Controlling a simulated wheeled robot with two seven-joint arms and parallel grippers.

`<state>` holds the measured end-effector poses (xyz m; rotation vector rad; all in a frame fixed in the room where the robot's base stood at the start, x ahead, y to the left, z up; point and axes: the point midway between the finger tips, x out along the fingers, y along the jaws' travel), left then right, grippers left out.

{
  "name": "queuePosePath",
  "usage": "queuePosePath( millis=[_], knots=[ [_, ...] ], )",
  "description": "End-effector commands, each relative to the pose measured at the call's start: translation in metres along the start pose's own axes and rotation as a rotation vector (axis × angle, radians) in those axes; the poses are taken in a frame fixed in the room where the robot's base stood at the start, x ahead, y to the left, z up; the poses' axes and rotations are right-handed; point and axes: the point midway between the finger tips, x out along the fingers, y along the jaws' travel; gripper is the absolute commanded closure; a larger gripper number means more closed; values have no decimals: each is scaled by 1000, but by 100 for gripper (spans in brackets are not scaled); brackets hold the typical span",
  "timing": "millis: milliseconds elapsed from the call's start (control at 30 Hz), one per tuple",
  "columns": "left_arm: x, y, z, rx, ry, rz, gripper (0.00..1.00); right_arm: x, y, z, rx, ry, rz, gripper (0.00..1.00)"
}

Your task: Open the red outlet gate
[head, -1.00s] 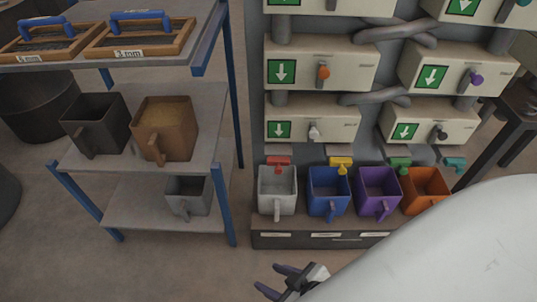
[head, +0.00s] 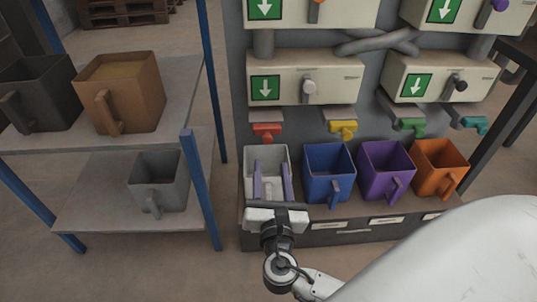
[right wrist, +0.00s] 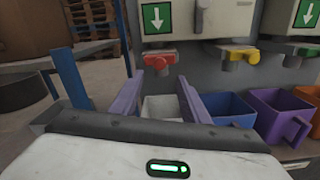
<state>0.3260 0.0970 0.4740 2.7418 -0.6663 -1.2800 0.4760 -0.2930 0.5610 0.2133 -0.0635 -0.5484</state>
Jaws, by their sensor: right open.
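The red outlet gate (head: 267,130) sits under the lower-left machine box, above the light grey bin. It also shows in the right wrist view (right wrist: 157,57), beyond my fingers. My right gripper (head: 271,168) has its two purple fingers apart with nothing between them. In the head view they overlap the grey bin (head: 252,154). In the right wrist view the fingers (right wrist: 160,88) point toward the bin, with the red gate higher up and apart from them. My left gripper is not in view.
Yellow (head: 343,128), green (head: 412,125) and teal (head: 475,124) gates are to the right. Blue (head: 329,175), purple (head: 386,171) and orange (head: 440,166) bins stand below. A shelf with a blue post (head: 200,190) is at left.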

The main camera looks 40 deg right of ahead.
Motion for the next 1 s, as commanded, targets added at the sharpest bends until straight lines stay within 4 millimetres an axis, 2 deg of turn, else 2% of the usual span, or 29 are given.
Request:
queuePosePath(
  millis=[300, 500, 667, 900, 933, 1000],
  knots=[
    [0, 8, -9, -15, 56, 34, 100, 58, -1, -1, 2, -1, 0, 58],
    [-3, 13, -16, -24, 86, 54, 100, 85, 0, -1, 3, 1, 0, 58],
    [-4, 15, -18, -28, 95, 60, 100, 94, 0, 0, 3, 3, 0, 58],
    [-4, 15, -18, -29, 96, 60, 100, 94, 0, 0, 4, 4, 0, 58],
    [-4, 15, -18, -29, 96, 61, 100, 94, 0, 0, 4, 4, 0, 60],
    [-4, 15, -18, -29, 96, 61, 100, 94, 0, 0, 4, 4, 0, 72]
  ],
)
